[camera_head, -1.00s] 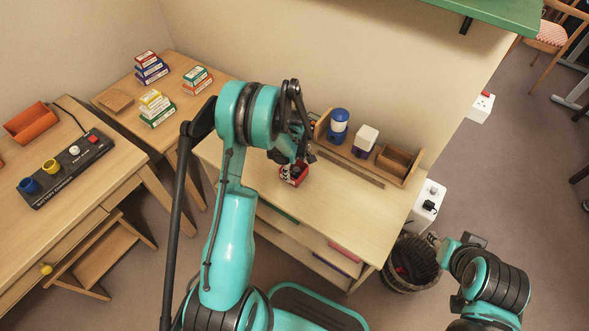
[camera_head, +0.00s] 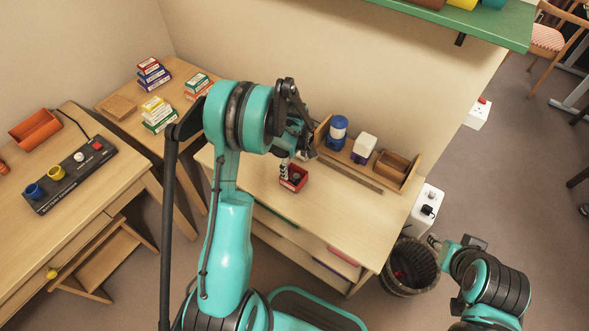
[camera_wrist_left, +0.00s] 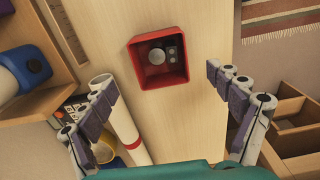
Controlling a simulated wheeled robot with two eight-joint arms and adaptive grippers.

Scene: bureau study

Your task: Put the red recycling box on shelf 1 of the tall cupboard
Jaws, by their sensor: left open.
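The red recycling box (camera_head: 293,186) stands on the pale wooden top (camera_head: 345,215) of a unit with open shelves. In the left wrist view the red box (camera_wrist_left: 159,84) is seen from above, with a round grey item and a dark block inside. My left gripper (camera_head: 287,166) is at the box in the head view; in the wrist view its fingers (camera_wrist_left: 165,88) are spread wide, with the box beyond their tips and nothing between them. My right gripper (camera_head: 464,243) is at the lower right, its fingers unclear. I cannot tell whether this shelved unit is the tall cupboard.
A wooden organiser (camera_head: 397,170) with a blue bottle (camera_head: 338,128) and a white container (camera_head: 364,146) stands behind the box. A green shelf (camera_head: 470,24) overhangs at upper right. A bin (camera_head: 410,266) stands on the floor. The front right of the top is clear.

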